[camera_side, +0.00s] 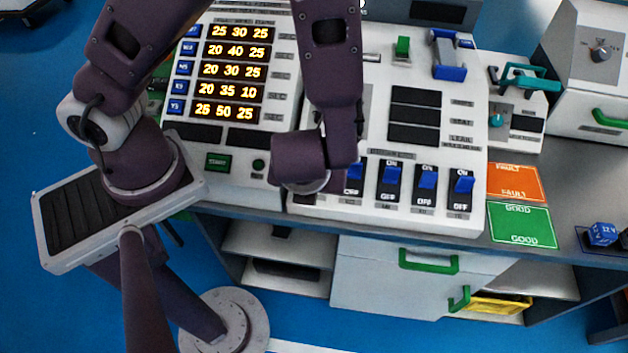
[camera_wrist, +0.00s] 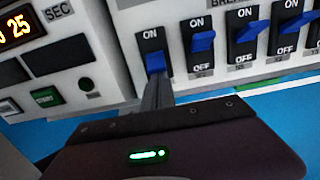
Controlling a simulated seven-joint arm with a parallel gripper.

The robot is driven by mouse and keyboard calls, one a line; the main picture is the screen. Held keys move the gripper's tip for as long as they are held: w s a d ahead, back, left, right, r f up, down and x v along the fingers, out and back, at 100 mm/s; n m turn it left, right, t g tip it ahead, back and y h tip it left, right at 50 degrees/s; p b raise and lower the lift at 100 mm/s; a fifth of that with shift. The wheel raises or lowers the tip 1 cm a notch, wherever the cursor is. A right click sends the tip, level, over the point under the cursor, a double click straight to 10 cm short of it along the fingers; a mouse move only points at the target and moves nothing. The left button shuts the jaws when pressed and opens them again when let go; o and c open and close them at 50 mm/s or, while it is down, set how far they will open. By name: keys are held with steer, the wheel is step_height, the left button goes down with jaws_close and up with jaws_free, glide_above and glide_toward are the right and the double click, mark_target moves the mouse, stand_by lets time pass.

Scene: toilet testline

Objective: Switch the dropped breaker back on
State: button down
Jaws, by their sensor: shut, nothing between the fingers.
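A row of black breakers with blue levers is on the white panel. The leftmost breaker (camera_wrist: 154,60) in the wrist view has its lever lower than its neighbours, with the ON label clear above it and the OFF label hidden. The other levers, such as the second one (camera_wrist: 203,42), sit higher, with OFF visible below. My gripper (camera_wrist: 157,80) is shut and empty, its fingertips right at the lower end of the leftmost lever. Whether they touch it cannot be told. In the side view my arm hides the fingertips.
A green START button (camera_wrist: 46,97) and a lit number display (camera_side: 232,75) are left of the breakers. An orange FAULT card (camera_side: 515,182) and a green GOOD card (camera_side: 522,225) lie to the right. Cabinet drawers with green handles (camera_side: 428,264) are below the counter edge.

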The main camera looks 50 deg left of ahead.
steer(key=shift+r, duration=0.1)
steer(key=g+h, duration=0.1)
steer(key=w+a+r+g+h, duration=0.1)
steer(key=shift+r+g+h, duration=0.1)
steer(key=shift+g+h, duration=0.2)
steer(key=shift+w+a+r+g+h, duration=0.15)
steer(key=shift+r+g+h, duration=0.05)
steer(key=shift+g+h, duration=0.3)
steer(key=shift+w+a+r+g+h, duration=0.15)
steer(key=shift+r+g+h, duration=0.05)
steer(key=shift+g+h, duration=0.3)
steer(key=shift+r, duration=0.1)
steer(key=shift+r, duration=0.7)
